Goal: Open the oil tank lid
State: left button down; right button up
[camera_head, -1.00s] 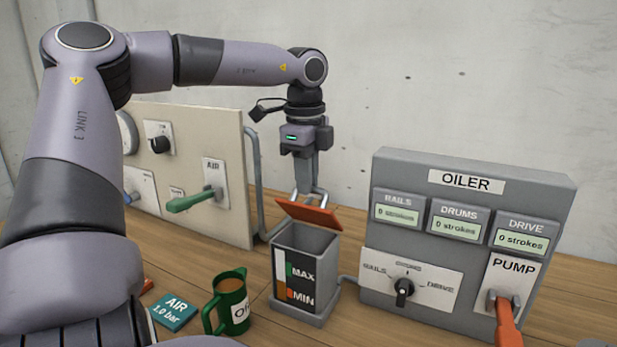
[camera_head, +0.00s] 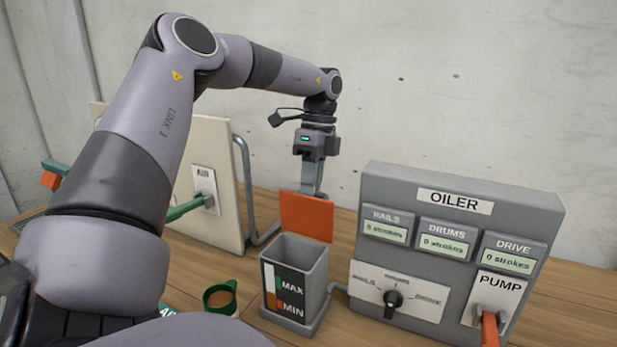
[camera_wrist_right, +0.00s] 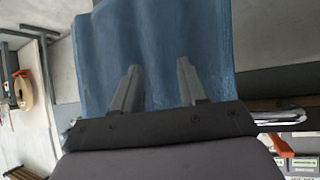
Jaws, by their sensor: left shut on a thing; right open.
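The oil tank (camera_head: 297,258) is a grey open-topped box with MAX and MIN marks on its front. Its orange lid (camera_head: 307,217) stands upright at the tank's back edge, and the opening shows. My left gripper (camera_head: 312,190) is above and behind the lid, shut at its upper edge; the lid hides the fingertips. My right gripper (camera_wrist_right: 156,84) shows in the right wrist view, its two fingers apart, with blue cloth-like material beyond them.
The grey oiler panel (camera_head: 462,225) with a selector knob (camera_head: 393,299) and an orange pump lever (camera_head: 490,330) stands right of the tank. A green oil jug (camera_head: 220,298) is at its left. A cream panel with a green AIR lever (camera_head: 185,209) stands further left.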

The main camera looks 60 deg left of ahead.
pick_arm(q)
jog(key=shift+w+a+f+g+h+p, duration=0.35)
jog(key=shift+w+f+g+h, duration=0.3)
jog(key=shift+g, duration=0.45)
jog(key=shift+w+a+f, duration=0.1)
jog(key=shift+w+f, duration=0.05)
jog(key=shift+f, duration=0.05)
jog(key=c, duration=1.1)
grip_release()
jog(key=shift+r, duration=0.1)
jog(key=shift+r, duration=0.1)
jog(key=shift+r, duration=0.1)
